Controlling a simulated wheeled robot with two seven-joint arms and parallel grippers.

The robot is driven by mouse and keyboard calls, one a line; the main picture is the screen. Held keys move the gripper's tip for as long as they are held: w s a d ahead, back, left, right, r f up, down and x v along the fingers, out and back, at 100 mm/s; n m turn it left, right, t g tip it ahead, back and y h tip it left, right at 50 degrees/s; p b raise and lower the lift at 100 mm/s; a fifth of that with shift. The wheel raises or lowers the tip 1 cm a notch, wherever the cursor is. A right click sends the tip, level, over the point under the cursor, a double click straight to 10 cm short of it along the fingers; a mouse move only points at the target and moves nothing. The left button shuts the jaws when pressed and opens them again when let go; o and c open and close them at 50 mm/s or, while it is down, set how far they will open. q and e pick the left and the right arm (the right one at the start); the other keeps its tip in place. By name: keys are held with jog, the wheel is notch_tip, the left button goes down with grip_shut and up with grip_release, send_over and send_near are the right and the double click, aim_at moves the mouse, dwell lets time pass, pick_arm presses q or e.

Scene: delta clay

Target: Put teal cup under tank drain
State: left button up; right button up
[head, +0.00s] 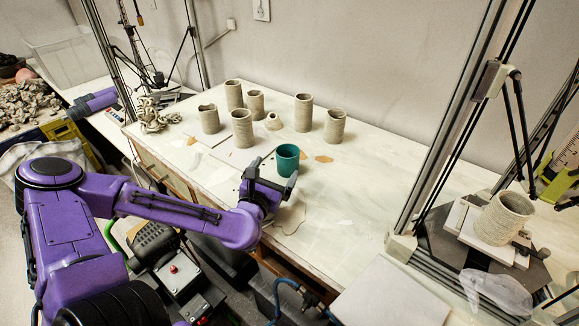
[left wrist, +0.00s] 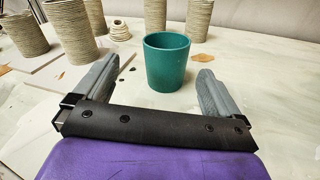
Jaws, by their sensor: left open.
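The teal cup (head: 287,158) stands upright on the white table, near its front middle. In the left wrist view the teal cup (left wrist: 167,60) stands just beyond and between the two grey fingers, apart from them. My left gripper (head: 274,179) is low over the table on the near side of the cup; it also shows in the left wrist view (left wrist: 150,82), open and empty. I cannot make out a tank drain in these frames. My right gripper is not in view.
A clay printer frame (head: 440,120) rises at the right, holding a clay pot (head: 502,217). The table (head: 350,210) right of the cup is mostly clear.

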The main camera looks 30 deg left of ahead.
aim_at(291, 147)
pick_arm(q)
jog(key=shift+s+d+n, duration=0.15)
jog(key=shift+n, duration=0.35)
jog(key=shift+w+t, duration=0.25)
jog(key=shift+t, duration=0.05)
jog(key=x, duration=0.4)
jog(key=p+x, duration=0.1)
jog(key=x, duration=0.4)
jog(key=shift+w+d+r, duration=0.15)
jog(key=shift+w+r, duration=0.05)
jog(key=shift+w, duration=0.05)
jog(key=shift+w+f, duration=0.1)
jog(key=shift+w, duration=0.2)
jog(key=c, duration=1.1)
jog(key=shift+c, duration=0.2)
